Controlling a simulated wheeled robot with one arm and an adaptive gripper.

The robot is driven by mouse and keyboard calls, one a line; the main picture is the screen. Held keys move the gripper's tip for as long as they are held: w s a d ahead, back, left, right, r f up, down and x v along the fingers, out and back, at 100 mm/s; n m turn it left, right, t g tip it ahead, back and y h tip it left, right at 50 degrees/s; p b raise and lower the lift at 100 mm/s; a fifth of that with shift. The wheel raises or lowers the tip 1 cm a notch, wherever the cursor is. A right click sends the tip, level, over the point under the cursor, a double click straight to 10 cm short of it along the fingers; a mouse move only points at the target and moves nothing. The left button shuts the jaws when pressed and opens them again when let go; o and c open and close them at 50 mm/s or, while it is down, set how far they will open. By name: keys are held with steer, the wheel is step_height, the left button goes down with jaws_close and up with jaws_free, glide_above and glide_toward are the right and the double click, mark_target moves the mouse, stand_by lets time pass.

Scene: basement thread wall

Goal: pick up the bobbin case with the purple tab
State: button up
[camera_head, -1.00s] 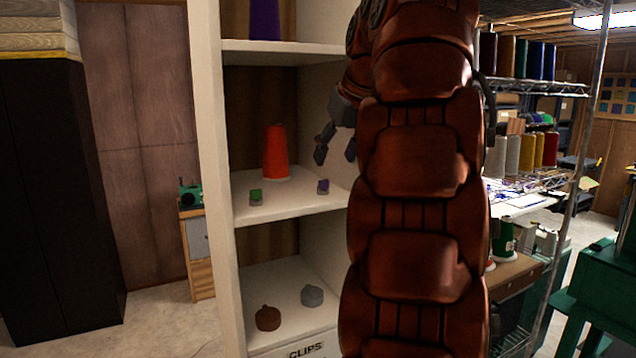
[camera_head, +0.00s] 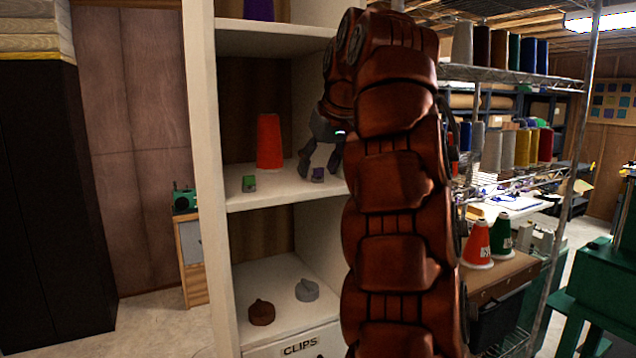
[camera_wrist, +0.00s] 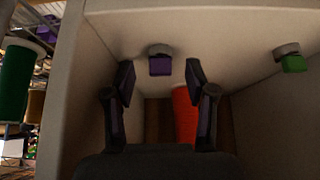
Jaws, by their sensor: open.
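The bobbin case with the purple tab (camera_head: 317,174) sits on the middle white shelf (camera_head: 275,199), to the right of the orange cone. In the wrist view the same purple-tabbed case (camera_wrist: 160,64) lies between the spread fingers, slightly beyond their tips, with clear gaps on both sides. My gripper (camera_head: 319,170) is open, low over the shelf, its fingers on either side of the case in the head view; it also shows in the wrist view (camera_wrist: 160,75). A bobbin case with a green tab (camera_head: 249,183) stands to the left, outside the fingers; the wrist view shows it at the right (camera_wrist: 292,61).
The orange thread cone (camera_head: 269,141) stands behind, close to my gripper. The cabinet's left side panel (camera_head: 204,180) and the shelf above (camera_head: 270,40) bound the space. On the lower shelf are a brown item (camera_head: 261,312) and a grey item (camera_head: 307,290).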

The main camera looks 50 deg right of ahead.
steer(key=c, duration=0.9)
